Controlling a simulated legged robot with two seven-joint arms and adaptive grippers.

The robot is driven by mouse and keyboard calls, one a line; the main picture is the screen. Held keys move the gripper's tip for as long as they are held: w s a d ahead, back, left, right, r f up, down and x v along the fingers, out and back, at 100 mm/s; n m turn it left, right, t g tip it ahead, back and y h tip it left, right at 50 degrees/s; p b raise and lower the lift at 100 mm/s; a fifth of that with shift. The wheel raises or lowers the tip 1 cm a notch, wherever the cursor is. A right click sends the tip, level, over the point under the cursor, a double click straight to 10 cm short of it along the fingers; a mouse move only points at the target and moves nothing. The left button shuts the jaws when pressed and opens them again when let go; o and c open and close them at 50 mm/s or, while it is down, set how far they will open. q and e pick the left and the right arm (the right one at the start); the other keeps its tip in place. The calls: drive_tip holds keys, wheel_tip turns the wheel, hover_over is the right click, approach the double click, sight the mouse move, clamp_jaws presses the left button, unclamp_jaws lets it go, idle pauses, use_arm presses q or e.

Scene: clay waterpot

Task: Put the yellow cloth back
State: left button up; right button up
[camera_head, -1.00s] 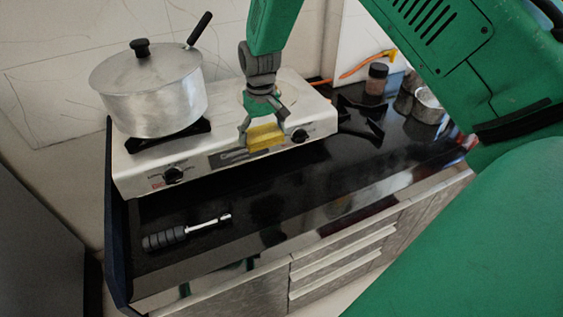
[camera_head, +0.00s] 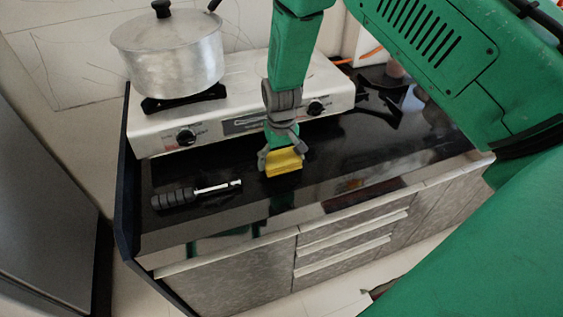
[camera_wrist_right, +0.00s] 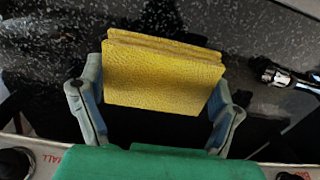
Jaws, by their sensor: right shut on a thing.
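The yellow cloth (camera_head: 284,163) is a folded, rough-textured block. It is held low over the black countertop in front of the stove; I cannot tell whether it touches the counter. My right gripper (camera_head: 282,158) is shut on it from above. In the right wrist view the cloth (camera_wrist_right: 163,78) spans between the two fingers of the right gripper (camera_wrist_right: 158,105), with dark speckled counter beyond it. My left gripper is not in view.
A gas stove (camera_head: 240,120) with a silver pot (camera_head: 172,62) stands behind. A dark-handled tool (camera_head: 195,193) lies on the counter (camera_head: 340,170) to the left of the cloth. The counter right of the cloth is mostly clear. Drawers (camera_head: 350,240) are below the front edge.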

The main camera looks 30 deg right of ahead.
sight(283, 158)
drive_tip(key=shift+w+f, duration=0.1)
drive_tip(key=shift+f, duration=0.7)
drive_tip(key=shift+d, duration=0.25)
drive_tip(key=o, duration=0.9)
drive_tip(key=shift+d+f, duration=0.1)
drive_tip(key=shift+d, duration=0.05)
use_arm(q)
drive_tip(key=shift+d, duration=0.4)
use_arm(e)
drive_tip(key=shift+o, duration=0.4)
drive_tip(key=shift+d, duration=0.1)
drive_tip(key=shift+a, duration=0.2)
wheel_tip(283, 158, up, 11)
drive_tip(key=shift+r, duration=0.2)
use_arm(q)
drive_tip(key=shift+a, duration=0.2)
use_arm(e)
drive_tip(key=shift+r, duration=0.35)
